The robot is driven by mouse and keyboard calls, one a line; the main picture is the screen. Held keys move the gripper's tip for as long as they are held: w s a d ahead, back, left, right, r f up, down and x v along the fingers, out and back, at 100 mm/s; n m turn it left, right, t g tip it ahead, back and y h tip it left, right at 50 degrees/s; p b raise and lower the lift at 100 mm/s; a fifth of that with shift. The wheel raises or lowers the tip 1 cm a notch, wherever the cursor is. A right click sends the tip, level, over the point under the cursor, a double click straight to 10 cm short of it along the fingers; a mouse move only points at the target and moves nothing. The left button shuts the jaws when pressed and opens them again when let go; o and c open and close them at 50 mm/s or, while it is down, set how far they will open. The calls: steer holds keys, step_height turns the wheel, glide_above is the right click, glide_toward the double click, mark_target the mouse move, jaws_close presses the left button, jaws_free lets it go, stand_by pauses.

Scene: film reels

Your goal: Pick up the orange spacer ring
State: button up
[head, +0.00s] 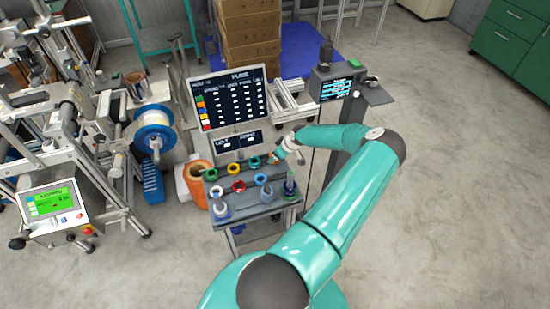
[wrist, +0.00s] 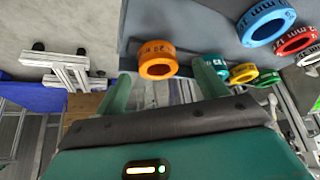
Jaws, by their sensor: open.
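The orange spacer ring (wrist: 157,60) lies on the grey cart top, near its edge, in the wrist view. It appears just beyond and between the two fingertips of my gripper (wrist: 164,80). My gripper is open, with a finger to either side and nothing held. In the head view my gripper (head: 281,154) is at the right end of the back row of rings. The orange ring (head: 273,159) is small there and partly hidden by the gripper. A teal ring (wrist: 216,65) sits close beside the right finger in the wrist view; I cannot tell whether they touch.
Yellow (wrist: 243,74), green (wrist: 268,79), blue (wrist: 267,20) and red (wrist: 295,40) rings lie on the cart top (head: 285,207). A screen (head: 233,97) rises behind the cart, and a post with a display (head: 336,88) stands right.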

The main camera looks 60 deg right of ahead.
steer(key=shift+x, duration=0.95)
steer(key=shift+d, duration=0.1)
steer(key=shift+c, duration=0.4)
steer(key=c, duration=1)
steer(key=shift+r, duration=0.1)
steer(key=shift+r, duration=0.2)
